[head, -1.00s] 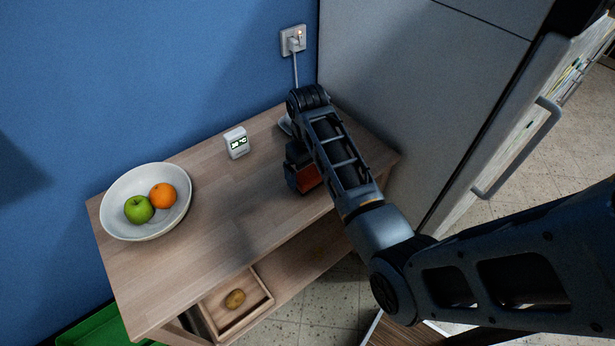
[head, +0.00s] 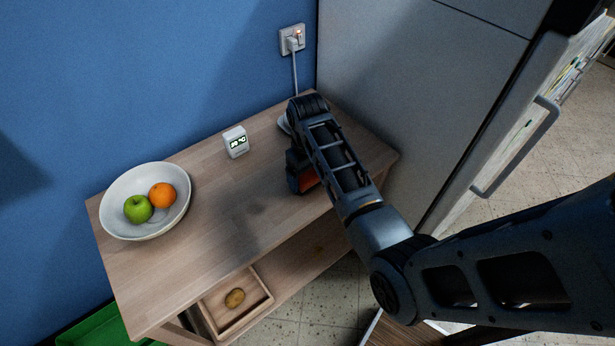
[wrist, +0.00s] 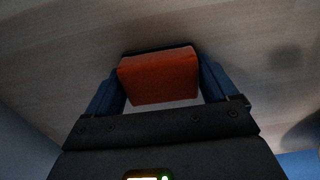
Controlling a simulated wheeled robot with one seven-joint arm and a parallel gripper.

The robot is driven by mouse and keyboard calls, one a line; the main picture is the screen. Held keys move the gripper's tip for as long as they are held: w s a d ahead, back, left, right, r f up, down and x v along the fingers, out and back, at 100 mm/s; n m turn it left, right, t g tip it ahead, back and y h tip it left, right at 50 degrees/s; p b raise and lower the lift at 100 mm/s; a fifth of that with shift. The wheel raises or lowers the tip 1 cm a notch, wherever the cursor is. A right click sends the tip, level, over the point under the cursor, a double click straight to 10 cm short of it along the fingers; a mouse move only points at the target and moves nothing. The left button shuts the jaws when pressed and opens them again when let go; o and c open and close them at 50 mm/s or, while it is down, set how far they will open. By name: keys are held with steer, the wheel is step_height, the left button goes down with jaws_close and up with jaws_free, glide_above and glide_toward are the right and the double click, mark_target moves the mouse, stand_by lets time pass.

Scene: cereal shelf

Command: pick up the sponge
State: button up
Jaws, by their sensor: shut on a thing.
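The sponge (wrist: 160,78) is a reddish-orange block with a dark layer along its far edge. In the wrist view it sits between the two blue fingers of my gripper (wrist: 161,88), which is shut on it. I cannot tell whether the sponge touches the tabletop.
A white bowl (head: 113,217) with a green apple (head: 138,209) and an orange (head: 162,195) stands at the left. A small white clock (head: 236,142) stands at the back. The grey fridge (head: 400,80) borders the table's right side. An open tray (head: 262,296) holding a potato (head: 235,298) sits below.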

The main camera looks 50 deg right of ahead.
mark_target(307, 173)
steer(key=shift+r, duration=0.65)
step_height(307, 173, up, 3)
steer(key=shift+w+f, duration=0.1)
steer(key=d+r+b, duration=0.1)
steer(key=d+r, duration=0.2)
steer(key=d, duration=0.2)
steer(key=w+d+r+b, duration=0.1)
steer(key=d+r, duration=0.3)
steer(key=d, duration=0.2)
steer(key=shift+d, duration=0.3)
steer(key=o, duration=0.4)
steer(key=c, duration=0.3)
steer(key=shift+a+f, duration=0.1)
steer(key=shift+c, duration=0.2)
